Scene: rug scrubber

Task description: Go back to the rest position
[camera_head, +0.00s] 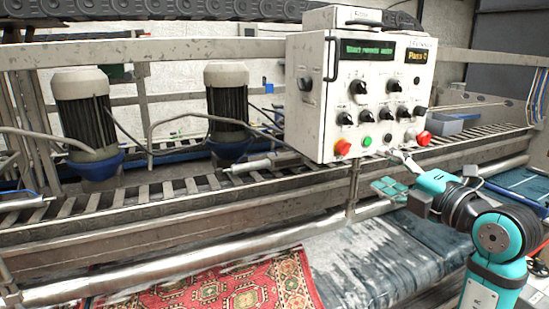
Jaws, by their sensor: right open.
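My right gripper (402,158) is at the end of my teal and black arm, which comes in from the lower right. It is open, with its fingertips just below and close to the lower right part of the white control box (312,92). Whether it touches the box I cannot tell. The box has a red button (342,147), a green button (367,141), another red button (424,138) and several black knobs. Its lit display (367,49) carries green text. My left gripper is not in view.
A metal machine frame (200,212) with a slatted bed runs across the view. Two grey motors (227,105) (85,115) stand on it. A red patterned rug (240,287) and a blue-grey rug (375,260) lie below. A grey bin (450,124) is behind the gripper.

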